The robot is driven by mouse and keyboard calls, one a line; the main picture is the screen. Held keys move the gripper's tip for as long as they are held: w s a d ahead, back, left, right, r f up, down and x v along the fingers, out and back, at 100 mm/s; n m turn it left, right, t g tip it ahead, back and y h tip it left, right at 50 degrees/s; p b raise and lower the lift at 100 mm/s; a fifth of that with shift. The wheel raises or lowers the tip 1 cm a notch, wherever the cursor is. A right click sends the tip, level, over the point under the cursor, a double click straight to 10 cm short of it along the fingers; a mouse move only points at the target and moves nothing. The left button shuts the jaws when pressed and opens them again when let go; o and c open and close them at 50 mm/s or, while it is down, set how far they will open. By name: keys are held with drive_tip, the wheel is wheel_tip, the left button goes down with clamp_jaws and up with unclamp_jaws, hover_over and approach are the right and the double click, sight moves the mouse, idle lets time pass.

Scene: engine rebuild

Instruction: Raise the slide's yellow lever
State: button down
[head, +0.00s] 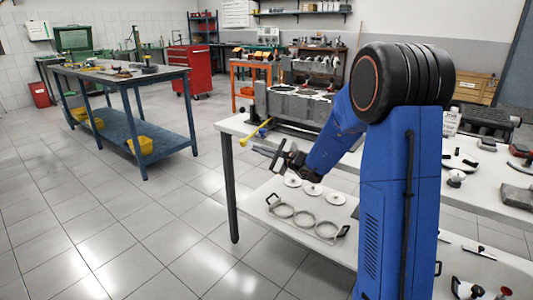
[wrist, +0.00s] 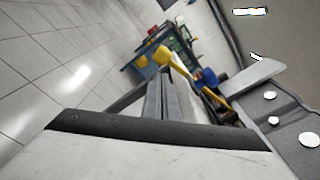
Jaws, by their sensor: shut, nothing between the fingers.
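The yellow lever (head: 256,131) sticks out from the left end of the slide (head: 300,133), low beside the grey engine block (head: 292,104). In the wrist view the lever (wrist: 178,65) slants from its fat yellow end at upper left down to the right, with a blue part beside it. My gripper (head: 267,154) is shut and empty, just below the lever in the head view.
The white worktable (head: 239,126) lies under the slide. A blue workbench (head: 125,82) stands at the left. The tiled floor between is clear.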

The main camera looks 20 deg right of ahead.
sight(251, 135)
drive_tip(key=shift+x, duration=1.5)
drive_tip(key=shift+a+r, duration=0.1)
drive_tip(key=shift+m, duration=0.6)
drive_tip(key=r, duration=0.3)
drive_tip(key=a+r, duration=0.1)
drive_tip(key=shift+s+r, duration=0.4)
drive_tip(key=shift+r, duration=0.35)
drive_tip(key=shift+d+r, duration=0.1)
